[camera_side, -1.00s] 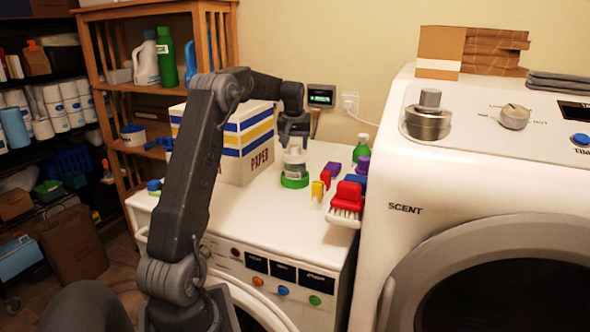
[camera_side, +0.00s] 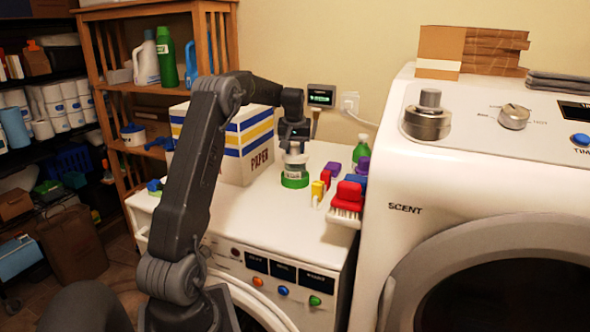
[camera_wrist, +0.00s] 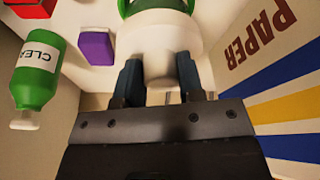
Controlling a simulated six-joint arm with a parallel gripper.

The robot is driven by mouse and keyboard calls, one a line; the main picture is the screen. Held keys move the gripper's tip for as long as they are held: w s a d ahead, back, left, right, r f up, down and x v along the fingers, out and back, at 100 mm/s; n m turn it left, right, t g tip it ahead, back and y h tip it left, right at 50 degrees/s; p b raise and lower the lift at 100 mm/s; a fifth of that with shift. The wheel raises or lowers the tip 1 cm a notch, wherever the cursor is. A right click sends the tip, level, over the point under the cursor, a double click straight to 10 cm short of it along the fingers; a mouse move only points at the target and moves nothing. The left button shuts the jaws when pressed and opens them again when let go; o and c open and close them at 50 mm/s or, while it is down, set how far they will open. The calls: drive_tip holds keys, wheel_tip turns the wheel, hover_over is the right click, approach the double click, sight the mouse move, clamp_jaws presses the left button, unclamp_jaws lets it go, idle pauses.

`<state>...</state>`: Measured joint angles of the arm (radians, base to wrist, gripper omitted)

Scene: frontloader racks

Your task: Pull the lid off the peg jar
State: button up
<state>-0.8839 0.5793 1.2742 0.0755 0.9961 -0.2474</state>
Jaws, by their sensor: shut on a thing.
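The peg jar (camera_side: 295,180) stands upright on the white machine top, with a green lower part and a pale label. Its white lid (camera_side: 296,157) is at the top, directly under my gripper (camera_side: 294,148), which points down. In the wrist view my gripper (camera_wrist: 160,75) is shut on the white lid (camera_wrist: 160,45), one dark finger on each side. Green of the jar (camera_wrist: 155,6) shows beyond the lid at the top edge. I cannot tell whether there is a gap between lid and jar.
A striped PAPER box (camera_side: 232,150) stands close on the left. The taller machine (camera_side: 450,180) rises further right. The front of the white top (camera_side: 265,220) is clear.

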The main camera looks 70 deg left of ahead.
sight(295, 146)
clamp_jaws()
drive_tip(key=shift+r, duration=0.9)
drive_tip(key=shift+r, duration=2.05)
drive_tip(key=shift+r, duration=0.1)
